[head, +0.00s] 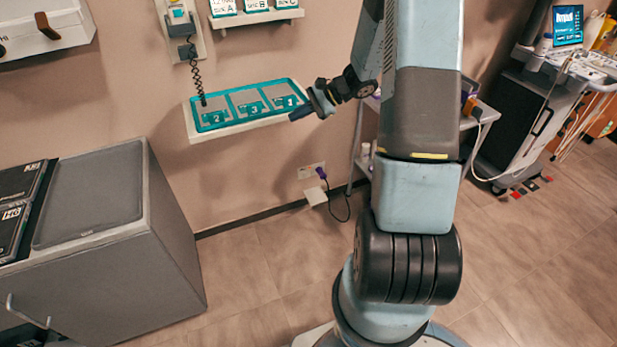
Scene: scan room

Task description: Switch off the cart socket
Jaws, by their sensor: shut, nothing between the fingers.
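A pale socket plate (306,171) is low on the wall, below the wall shelf. A purple plug (321,172) is at its right side, with a dark cord hanging below. A small white plate (315,195) is just under it; I cannot tell what it is. Any switch and its position are too small to make out. A cart (483,112) stands to the right, partly hidden behind my arm. My gripper (300,113) is shut and empty, in front of the right end of the wall shelf, above the socket in the picture and apart from it.
The wall shelf (240,129) holds a teal tray (222,97) with numbered places. A grey cabinet (120,240) stands at the left. A wheeled ultrasound-like machine (540,110) with cables is at the far right. The floor (265,262) between cabinet and arm is clear.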

